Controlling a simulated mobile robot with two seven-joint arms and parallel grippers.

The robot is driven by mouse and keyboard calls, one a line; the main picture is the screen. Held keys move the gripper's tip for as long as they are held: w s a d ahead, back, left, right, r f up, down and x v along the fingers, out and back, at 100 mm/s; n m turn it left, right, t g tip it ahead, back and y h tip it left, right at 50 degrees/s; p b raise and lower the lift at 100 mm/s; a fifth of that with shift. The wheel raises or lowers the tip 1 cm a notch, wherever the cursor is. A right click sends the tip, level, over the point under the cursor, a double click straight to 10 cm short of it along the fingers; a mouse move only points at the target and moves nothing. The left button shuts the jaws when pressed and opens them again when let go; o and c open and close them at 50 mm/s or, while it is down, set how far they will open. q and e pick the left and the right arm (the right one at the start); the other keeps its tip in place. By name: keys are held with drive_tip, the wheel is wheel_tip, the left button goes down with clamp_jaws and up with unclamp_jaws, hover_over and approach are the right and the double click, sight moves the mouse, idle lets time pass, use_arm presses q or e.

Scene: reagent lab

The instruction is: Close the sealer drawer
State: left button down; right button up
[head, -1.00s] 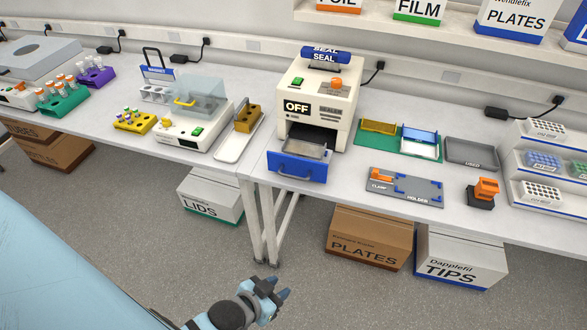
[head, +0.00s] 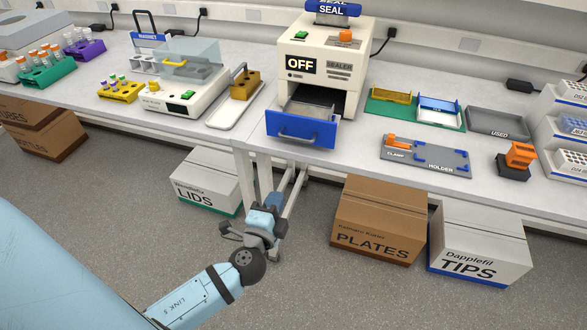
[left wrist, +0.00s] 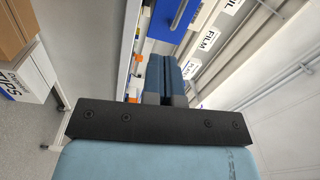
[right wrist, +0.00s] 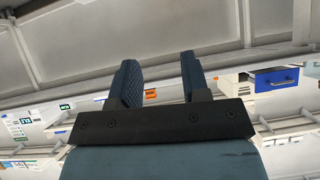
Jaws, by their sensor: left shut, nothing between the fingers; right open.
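The sealer (head: 322,62) is a cream machine on the bench with an OFF display. Its blue-fronted drawer (head: 302,130) is pulled out toward me, showing a grey tray inside and a handle on the front. My left gripper (head: 268,192) is shut and empty, below and in front of the drawer, apart from it. In the left wrist view its closed fingers (left wrist: 165,78) point up, with a blue panel (left wrist: 172,18) that looks like the drawer front beyond them. My right gripper shows only in the right wrist view (right wrist: 158,80), open and empty.
Left of the sealer are a white tray (head: 224,118) and a covered magnet device (head: 185,95). Right of it are a green mat (head: 385,107) and a grey holder plate (head: 440,155). Boxes marked LIDS (head: 207,190), PLATES (head: 385,215) and TIPS (head: 480,250) stand on the floor.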

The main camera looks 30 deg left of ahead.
use_arm(q)
drive_tip(key=t, duration=0.1)
drive_tip(key=m+p, duration=0.1)
drive_tip(key=p, duration=0.2)
approach(301, 134)
drive_tip(key=w+r, duration=0.2)
drive_tip(key=w, duration=0.1)
drive_tip(key=shift+w+a+f+t, duration=0.2)
drive_tip(key=shift+a+t, duration=0.1)
drive_tip(key=shift+a, duration=0.1)
use_arm(e)
drive_tip(key=shift+s+r, duration=0.15)
drive_tip(key=shift+r, duration=0.5)
